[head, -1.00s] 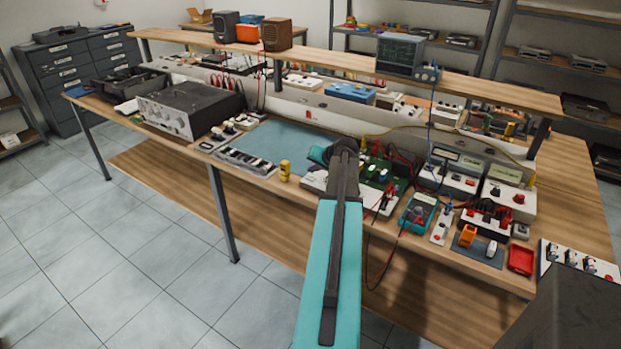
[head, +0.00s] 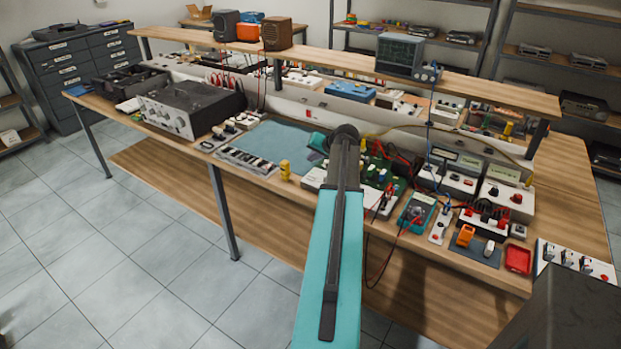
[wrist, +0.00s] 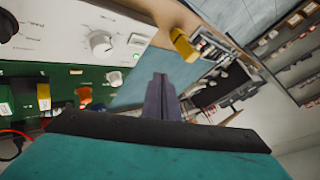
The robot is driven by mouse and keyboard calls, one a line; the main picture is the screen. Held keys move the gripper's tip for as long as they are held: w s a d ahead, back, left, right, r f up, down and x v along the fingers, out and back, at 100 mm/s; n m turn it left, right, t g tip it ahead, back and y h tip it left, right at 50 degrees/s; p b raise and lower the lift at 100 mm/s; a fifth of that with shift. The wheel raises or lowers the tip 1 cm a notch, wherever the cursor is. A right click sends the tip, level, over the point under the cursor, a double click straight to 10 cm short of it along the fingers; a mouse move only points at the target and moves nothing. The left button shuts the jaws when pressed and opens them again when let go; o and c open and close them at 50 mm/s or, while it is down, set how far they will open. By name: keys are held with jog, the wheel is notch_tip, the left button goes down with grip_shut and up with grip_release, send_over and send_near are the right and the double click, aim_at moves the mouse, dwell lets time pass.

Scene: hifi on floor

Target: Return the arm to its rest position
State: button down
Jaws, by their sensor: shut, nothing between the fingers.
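My teal and black arm reaches from the bottom of the head view up over the bench, and its far end hides the gripper there. In the wrist view my gripper (wrist: 162,98) shows as dark fingers closed together with nothing between them. It is above the blue mat (wrist: 130,92), apart from the things around it. The mat (head: 262,139) also shows in the head view, left of the arm's end.
The wooden bench (head: 440,255) carries a green circuit board (head: 378,172), a multimeter (head: 416,213), a red tray (head: 518,258) and a yellow part (head: 285,170). A large grey amplifier (head: 190,107) stands at left. A raised shelf (head: 480,88) runs behind. Floor (head: 120,250) is clear at front left.

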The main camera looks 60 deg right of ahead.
dwell(0.3)
